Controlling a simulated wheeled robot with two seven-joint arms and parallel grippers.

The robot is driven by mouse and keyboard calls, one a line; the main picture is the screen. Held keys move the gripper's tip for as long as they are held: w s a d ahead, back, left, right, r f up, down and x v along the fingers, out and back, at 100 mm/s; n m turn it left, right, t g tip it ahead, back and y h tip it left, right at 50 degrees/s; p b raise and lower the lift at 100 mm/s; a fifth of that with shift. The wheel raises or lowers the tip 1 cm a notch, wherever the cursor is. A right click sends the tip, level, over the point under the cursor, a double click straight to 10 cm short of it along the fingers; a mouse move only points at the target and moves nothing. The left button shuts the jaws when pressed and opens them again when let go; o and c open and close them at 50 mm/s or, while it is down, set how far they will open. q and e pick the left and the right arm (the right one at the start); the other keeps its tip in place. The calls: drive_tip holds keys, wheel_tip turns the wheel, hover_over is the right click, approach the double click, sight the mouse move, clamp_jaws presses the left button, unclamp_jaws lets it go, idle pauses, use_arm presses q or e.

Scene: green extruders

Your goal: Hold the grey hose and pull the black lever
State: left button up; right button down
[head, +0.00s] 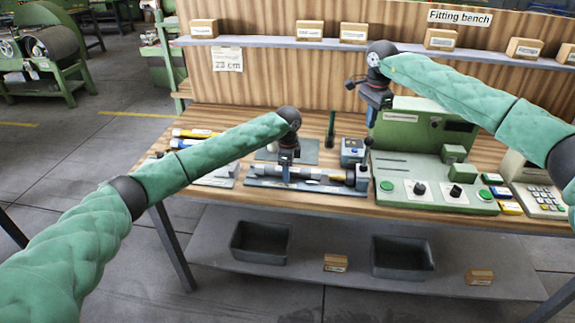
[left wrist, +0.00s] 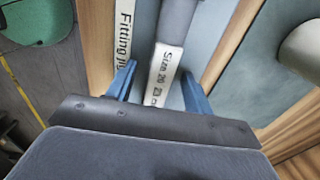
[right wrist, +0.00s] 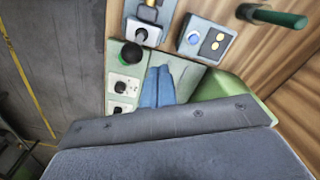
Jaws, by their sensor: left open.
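The grey hose (head: 330,176) lies in the fitting jig (head: 270,184) on the bench, with a white size label (left wrist: 163,75) on it. My left gripper (head: 287,172) is over the hose. In the left wrist view its blue fingers (left wrist: 158,85) are apart on either side of the label; contact is not clear. A black ball, apparently the lever's knob (head: 368,142), stands at the jig's right end; it seems to show in the right wrist view (right wrist: 131,54). My right gripper (head: 372,117) is above and apart from it, fingers together and empty.
A green machine (head: 400,165) with knobs and buttons stands right of the jig. More hoses lie at left. Grey bins (head: 260,242) sit on the lower shelf.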

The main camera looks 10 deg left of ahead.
use_arm(q)
drive_tip(key=shift+c, duration=0.4)
clamp_jaws()
use_arm(e)
drive_tip(key=shift+f, duration=2.25)
drive_tip(key=shift+s, duration=0.2)
